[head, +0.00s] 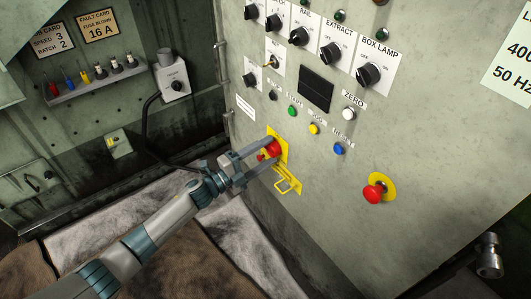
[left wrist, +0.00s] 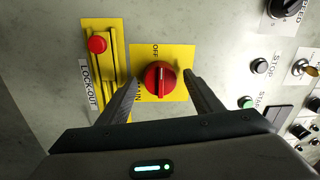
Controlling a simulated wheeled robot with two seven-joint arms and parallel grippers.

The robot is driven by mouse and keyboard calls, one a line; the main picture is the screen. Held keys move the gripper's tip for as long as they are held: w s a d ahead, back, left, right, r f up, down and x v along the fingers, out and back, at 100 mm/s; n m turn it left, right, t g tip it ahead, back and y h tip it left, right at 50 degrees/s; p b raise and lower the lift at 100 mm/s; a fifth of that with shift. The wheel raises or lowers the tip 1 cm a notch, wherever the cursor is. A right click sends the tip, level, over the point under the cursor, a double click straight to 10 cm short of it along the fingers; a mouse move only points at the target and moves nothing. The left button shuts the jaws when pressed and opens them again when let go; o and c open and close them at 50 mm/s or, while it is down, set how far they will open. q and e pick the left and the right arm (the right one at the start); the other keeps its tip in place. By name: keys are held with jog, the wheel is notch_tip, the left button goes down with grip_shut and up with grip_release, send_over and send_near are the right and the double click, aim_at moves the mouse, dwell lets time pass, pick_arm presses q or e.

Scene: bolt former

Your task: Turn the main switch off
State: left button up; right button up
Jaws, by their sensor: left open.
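The main switch is a red rotary knob on a yellow plate marked OFF and, partly hidden, a second word ending in N. It shows in the left wrist view (left wrist: 160,78) and in the head view (head: 274,147) low on the grey panel. Its ridge runs roughly up and down in the left wrist view, with OFF above it. My left gripper (left wrist: 158,88) is open, its two fingers on either side of the knob; I cannot tell whether they touch it. It also shows in the head view (head: 262,150). My right gripper is not in view.
A yellow lockout bracket (left wrist: 112,65) with a red button (left wrist: 97,44) sits beside the switch plate. Stop (left wrist: 260,66), green start (head: 292,111), yellow (head: 314,129) and blue (head: 338,149) buttons are close by. A red mushroom button (head: 373,194) projects at right.

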pick_arm(q)
jog(key=b+v, duration=0.1)
jog(key=v, duration=1.6)
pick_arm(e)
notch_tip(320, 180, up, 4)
pick_arm(q)
jog(key=shift+s+a+f, duration=0.1)
jog(key=shift+a+f, duration=0.05)
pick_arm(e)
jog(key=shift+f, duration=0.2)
